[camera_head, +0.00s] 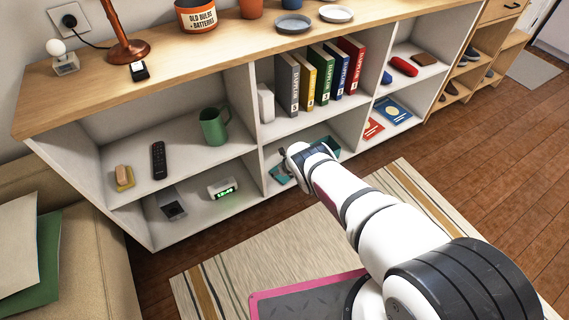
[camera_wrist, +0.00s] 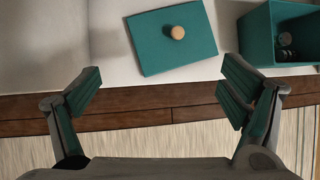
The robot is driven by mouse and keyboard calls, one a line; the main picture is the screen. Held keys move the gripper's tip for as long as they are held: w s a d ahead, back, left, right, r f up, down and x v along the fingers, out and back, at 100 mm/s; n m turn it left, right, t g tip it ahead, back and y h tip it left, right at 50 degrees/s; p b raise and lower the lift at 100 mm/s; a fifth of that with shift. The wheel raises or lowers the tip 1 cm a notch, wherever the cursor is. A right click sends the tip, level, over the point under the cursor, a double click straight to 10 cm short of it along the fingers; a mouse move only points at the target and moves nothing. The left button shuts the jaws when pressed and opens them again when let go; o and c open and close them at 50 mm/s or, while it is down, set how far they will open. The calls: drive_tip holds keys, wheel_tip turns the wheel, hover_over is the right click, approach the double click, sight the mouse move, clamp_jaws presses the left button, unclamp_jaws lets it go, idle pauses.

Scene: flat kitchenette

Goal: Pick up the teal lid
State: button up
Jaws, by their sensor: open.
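The teal lid (camera_wrist: 160,48) is a flat square with a round wooden knob (camera_wrist: 178,32). It lies on the white shelf floor near the front edge. In the head view a part of the teal lid (camera_head: 279,176) shows left of my arm's end on the lower middle shelf; the rest is hidden. My gripper (camera_wrist: 160,85) is open, its fingers spread apart at the lower left and right, with nothing between them. The lid lies ahead of the fingers, apart from them. In the head view my gripper (camera_head: 289,160) is at the lower middle compartment.
A teal open box (camera_wrist: 258,35) with small items inside stands right of the lid. It also shows in the head view (camera_head: 331,143). Upright shelf dividers flank the compartment. A digital clock (camera_head: 222,188) stands in the compartment to the left.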

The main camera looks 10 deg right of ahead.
drive_tip(key=b+x, duration=0.4)
drive_tip(key=b, duration=0.2)
drive_tip(key=b+x, duration=0.5)
drive_tip(key=shift+w+r+b, duration=0.2)
drive_tip(key=shift+w+b, duration=0.05)
drive_tip(key=shift+b, duration=0.15)
drive_tip(key=shift+w, duration=0.1)
drive_tip(key=shift+w+f+b, duration=0.1)
drive_tip(key=shift+f+b, duration=0.1)
drive_tip(key=shift+b, duration=0.35)
drive_tip(key=b+x, duration=0.4)
drive_tip(key=b, duration=0.6)
drive_tip(key=shift+w+d+f, duration=0.15)
drive_tip(key=shift+w+f, duration=0.05)
drive_tip(key=shift+f, duration=0.15)
